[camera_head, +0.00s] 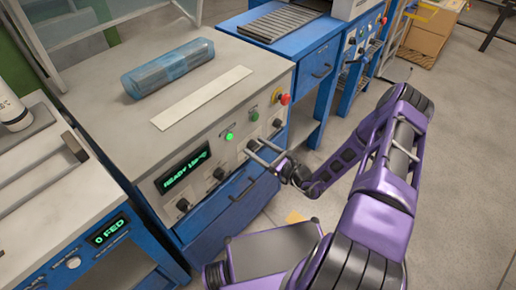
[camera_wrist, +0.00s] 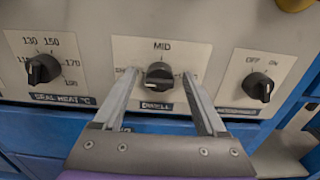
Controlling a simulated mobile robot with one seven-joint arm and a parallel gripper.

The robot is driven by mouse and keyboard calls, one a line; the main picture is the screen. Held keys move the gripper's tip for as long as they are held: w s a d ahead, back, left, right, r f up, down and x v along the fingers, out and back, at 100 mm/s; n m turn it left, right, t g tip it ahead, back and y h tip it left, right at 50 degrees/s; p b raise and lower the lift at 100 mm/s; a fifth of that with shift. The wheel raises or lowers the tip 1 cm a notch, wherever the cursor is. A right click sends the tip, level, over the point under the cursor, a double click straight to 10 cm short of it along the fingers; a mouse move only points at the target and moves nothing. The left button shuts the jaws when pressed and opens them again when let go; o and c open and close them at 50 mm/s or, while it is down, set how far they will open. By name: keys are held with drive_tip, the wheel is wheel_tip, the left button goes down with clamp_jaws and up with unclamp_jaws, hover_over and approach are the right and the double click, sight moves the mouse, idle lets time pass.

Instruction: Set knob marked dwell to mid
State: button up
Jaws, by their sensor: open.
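The dwell knob (camera_wrist: 159,75) is a black knob on a pale plate in the middle of the wrist view. MID is printed above it, and a partly covered word starting with SH is at its left. My gripper (camera_wrist: 160,73) is open, with one finger on each side of the knob and gaps visible. In the head view my gripper (camera_head: 257,153) is at the front panel, by the dwell knob (camera_head: 252,144).
The seal heat knob (camera_wrist: 44,69) is to the left and an OFF/ON knob (camera_wrist: 258,87) to the right. In the head view, a green display (camera_head: 183,171), a green lit button (camera_head: 230,136) and a red button (camera_head: 285,99) are on the same panel. A blue-wrapped bundle (camera_head: 167,69) lies on top.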

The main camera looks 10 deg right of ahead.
clamp_jaws()
drive_tip(key=shift+m, duration=0.4)
drive_tip(key=m, duration=0.4)
drive_tip(key=shift+d, duration=0.1)
drive_tip(key=m+p, duration=0.1)
drive_tip(key=m, duration=0.3)
drive_tip(key=shift+f+m, duration=0.1)
drive_tip(key=shift+m, duration=0.2)
drive_tip(key=shift+f+m, duration=0.1)
drive_tip(key=shift+m, duration=4)
